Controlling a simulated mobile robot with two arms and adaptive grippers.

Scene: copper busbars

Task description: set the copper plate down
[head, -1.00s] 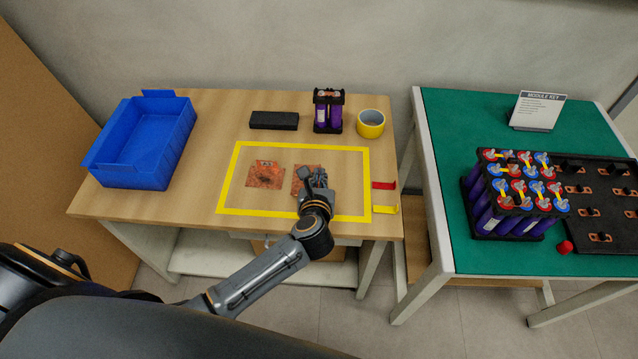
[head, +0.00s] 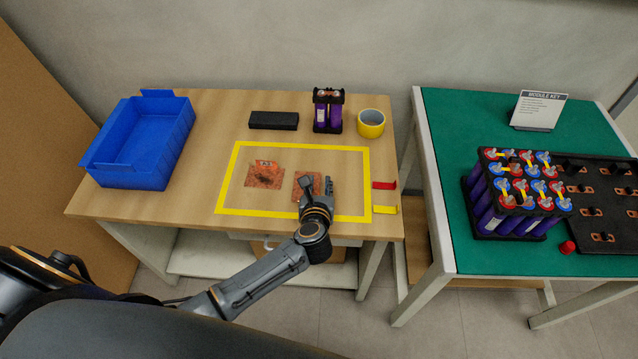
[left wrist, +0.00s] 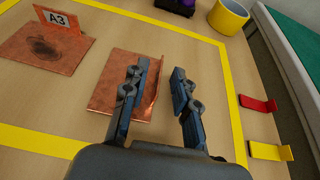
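The copper plate (head: 304,178) lies on the wooden table inside the right part of the yellow taped rectangle. In the left wrist view the plate (left wrist: 112,88) looks flat, with an upturned edge on its right side. My left gripper (head: 318,183) is open over its right part. In the left wrist view the left gripper (left wrist: 159,72) has one finger over the plate and the other to the right of the upturned edge, with a clear gap between them. That finger and the gripper body hide part of the plate. My right gripper is not in view.
A second copper plate (head: 264,178) with an upright tab marked A3 (left wrist: 62,20) lies to the left. A blue bin (head: 146,142), a black block (head: 274,120), a purple cell pack (head: 328,110) and a yellow tape roll (head: 370,123) stand around the rectangle (head: 300,147).

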